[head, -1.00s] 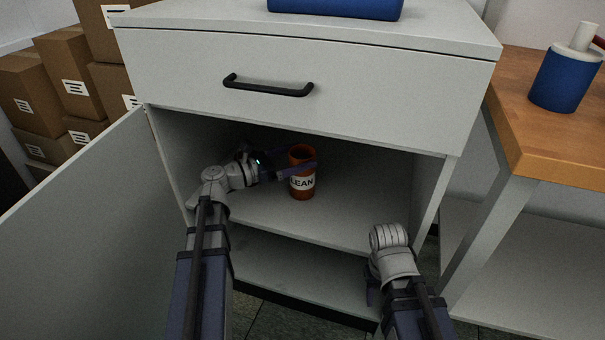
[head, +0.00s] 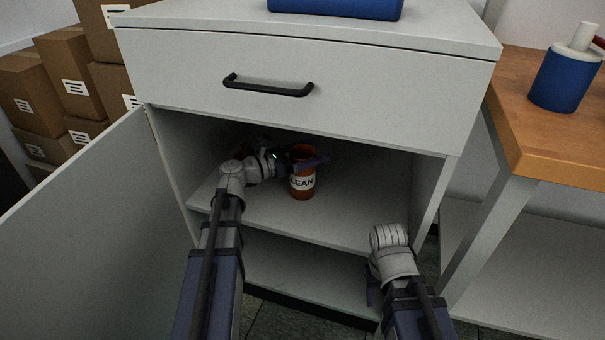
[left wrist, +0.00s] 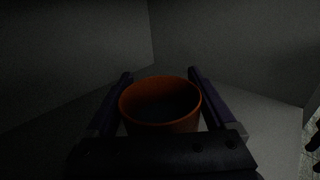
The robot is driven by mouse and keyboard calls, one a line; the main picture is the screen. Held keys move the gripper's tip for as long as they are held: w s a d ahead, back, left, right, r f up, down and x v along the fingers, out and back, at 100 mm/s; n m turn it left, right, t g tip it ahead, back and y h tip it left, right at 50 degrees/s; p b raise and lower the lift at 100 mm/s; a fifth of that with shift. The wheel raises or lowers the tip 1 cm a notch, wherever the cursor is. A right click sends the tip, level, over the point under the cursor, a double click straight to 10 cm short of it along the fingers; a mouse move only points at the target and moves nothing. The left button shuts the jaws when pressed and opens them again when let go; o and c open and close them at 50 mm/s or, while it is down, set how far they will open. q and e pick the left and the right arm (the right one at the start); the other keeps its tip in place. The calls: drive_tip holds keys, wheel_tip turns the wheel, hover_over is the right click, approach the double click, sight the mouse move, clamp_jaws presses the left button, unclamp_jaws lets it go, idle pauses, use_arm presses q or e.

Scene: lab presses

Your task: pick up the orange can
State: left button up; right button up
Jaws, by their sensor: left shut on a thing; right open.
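The orange can (head: 302,188) has a white label with dark lettering and stands upright on the upper shelf inside the open cabinet. My left gripper (head: 308,163) reaches into the cabinet from the left and is shut on the can near its upper part. In the left wrist view the can's open rim (left wrist: 160,102) lies between the two fingers, and the inside looks dark. My right gripper (head: 372,292) is low in front of the cabinet, right of the can and well apart from it; its fingers are mostly hidden by its own wrist.
The cabinet's door (head: 80,235) stands open at the left. A closed drawer with a black handle (head: 268,86) is above the shelf (head: 345,215). A wooden bench (head: 550,140) with a blue container (head: 564,80) is at the right. Stacked boxes (head: 60,85) are at the back left.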

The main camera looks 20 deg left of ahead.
use_arm(q)
clamp_jaws()
drive_tip(key=shift+r, duration=0.1)
idle(0.4)
